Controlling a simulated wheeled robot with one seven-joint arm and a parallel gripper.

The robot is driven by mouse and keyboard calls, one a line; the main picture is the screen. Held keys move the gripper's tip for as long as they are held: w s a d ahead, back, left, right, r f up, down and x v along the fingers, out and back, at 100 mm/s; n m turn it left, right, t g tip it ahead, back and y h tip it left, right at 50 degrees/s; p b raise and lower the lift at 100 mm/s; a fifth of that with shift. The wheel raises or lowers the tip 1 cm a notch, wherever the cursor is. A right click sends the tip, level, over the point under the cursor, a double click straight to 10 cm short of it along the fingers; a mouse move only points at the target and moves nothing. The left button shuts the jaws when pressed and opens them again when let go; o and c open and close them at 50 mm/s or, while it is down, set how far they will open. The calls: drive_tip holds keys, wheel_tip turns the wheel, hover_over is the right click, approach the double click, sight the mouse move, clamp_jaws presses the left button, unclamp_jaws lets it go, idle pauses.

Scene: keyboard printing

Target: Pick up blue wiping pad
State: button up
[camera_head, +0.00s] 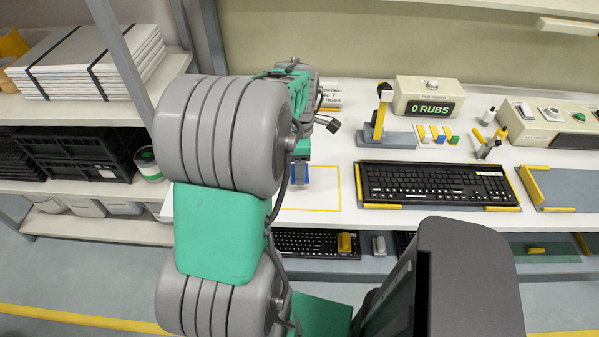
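A small blue block (307,175), which looks like the blue wiping pad, shows at the lower end of my arm, over the left part of a yellow-outlined area (335,209) on the white bench. My gripper (299,176) points down right at the block, and a grey finger covers part of it. My own green and grey arm hides much of the gripper. I cannot tell whether the fingers are open or shut, or whether they touch the block.
A black keyboard (436,184) lies right of the outlined area, with yellow strips along its edges. Behind it stand a grey-based stand (387,138), a counter box reading "0 RUBS" (429,98), and several small coloured blocks. Another keyboard (305,243) sits below the bench front.

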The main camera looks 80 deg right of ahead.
drive_tip(key=s+a+r+b, duration=0.2)
drive_tip(key=a+r, duration=0.8)
drive_tip(key=a, duration=0.4)
drive_tip(key=shift+s, duration=0.35)
drive_tip(key=shift+d, duration=0.1)
